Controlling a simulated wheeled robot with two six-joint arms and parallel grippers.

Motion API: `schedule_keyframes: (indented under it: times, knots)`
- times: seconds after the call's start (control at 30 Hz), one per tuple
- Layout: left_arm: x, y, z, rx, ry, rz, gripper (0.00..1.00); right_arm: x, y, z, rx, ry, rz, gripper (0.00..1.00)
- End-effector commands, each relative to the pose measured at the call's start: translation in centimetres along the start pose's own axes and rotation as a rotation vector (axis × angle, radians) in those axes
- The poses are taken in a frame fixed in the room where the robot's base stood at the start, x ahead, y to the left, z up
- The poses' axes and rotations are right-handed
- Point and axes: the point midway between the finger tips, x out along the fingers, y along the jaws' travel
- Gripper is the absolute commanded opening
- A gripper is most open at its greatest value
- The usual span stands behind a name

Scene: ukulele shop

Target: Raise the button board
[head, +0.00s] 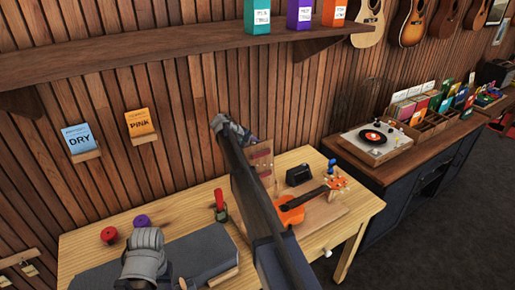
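A small upright reddish-brown board (262,164) with small light spots stands at the back of the wooden workbench, partly hidden behind my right arm. It may be the button board; I cannot tell for sure. My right gripper (226,125) is at the far end of the long dark arm, above and left of this board, in front of the slatted wall. Its fingers are not clear, and no held thing shows. My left gripper (146,243) is low over the left part of the bench, above a grey mat (205,252). Its fingers are hidden too.
An orange ukulele (293,203) lies on the bench, right of my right arm, near a small black box (299,175). Red (108,234) and purple (141,220) spools sit at the left. A shelf (130,62) overhangs the bench. A turntable (377,140) stands on the right counter.

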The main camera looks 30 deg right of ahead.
Motion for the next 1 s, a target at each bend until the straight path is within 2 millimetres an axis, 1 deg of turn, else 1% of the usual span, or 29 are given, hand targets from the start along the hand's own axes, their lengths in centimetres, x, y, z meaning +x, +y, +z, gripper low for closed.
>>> schedule_keyframes:
  times: [0.37, 0.4, 0.63, 0.87, 1.0]
  knots:
    - [0.04, 0.01, 0.01, 0.0, 0.0, 0.0, 0.5, 0.01, -0.14, 0.07, -0.002, -0.002, -0.004, 0.0]
    - [0.04, 0.01, 0.01, 0.0, 0.0, 0.0, 0.5, 0.01, -0.13, 0.07, -0.002, -0.002, -0.004, 0.43]
    - [0.02, 0.0, 0.0, 0.0, 0.0, 0.0, 0.5, 0.0, -0.08, 0.06, -0.002, -0.002, -0.002, 0.68]
    - [0.0, 0.0, 0.0, 0.0, 0.0, 0.0, 0.5, -0.02, -0.05, 0.04, -0.002, -0.002, -0.001, 0.68]
    - [-0.36, -0.03, 0.03, 0.0, 0.0, 0.0, 0.5, -0.45, 0.05, 0.05, -0.002, -0.001, -0.001, 0.68]
